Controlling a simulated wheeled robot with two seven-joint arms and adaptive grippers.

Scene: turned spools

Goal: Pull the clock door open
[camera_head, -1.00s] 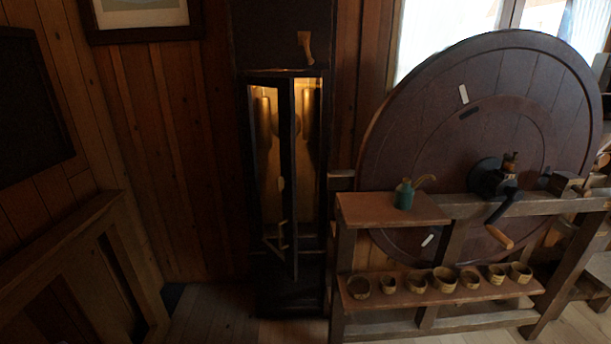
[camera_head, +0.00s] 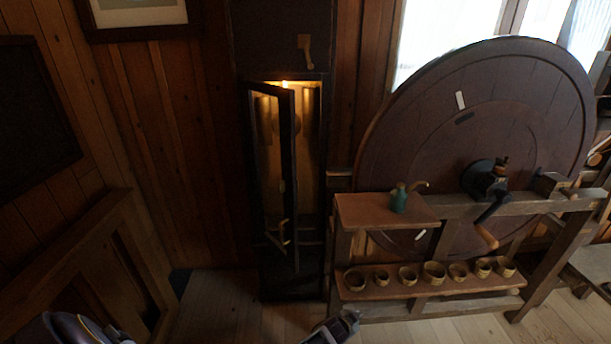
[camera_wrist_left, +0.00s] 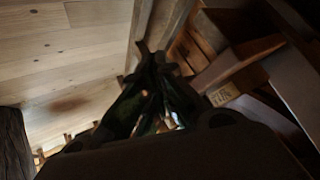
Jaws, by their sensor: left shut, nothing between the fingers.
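The tall dark clock (camera_head: 312,262) stands against the wood wall in the head view. Its narrow glazed door (camera_head: 291,190) is ajar, swung out to the left, with a lit gap along its right side. A brass-coloured handle (camera_head: 281,236) shows low on the door.
Right of the clock stands a wooden bench (camera_head: 452,208) with a green jug (camera_head: 399,199), a crank and a big dark wheel (camera_head: 420,130). Several small bowls line its lower shelf (camera_head: 450,291). A wooden panel (camera_head: 95,240) stands at left. Floor (camera_head: 222,295) is clear before the clock.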

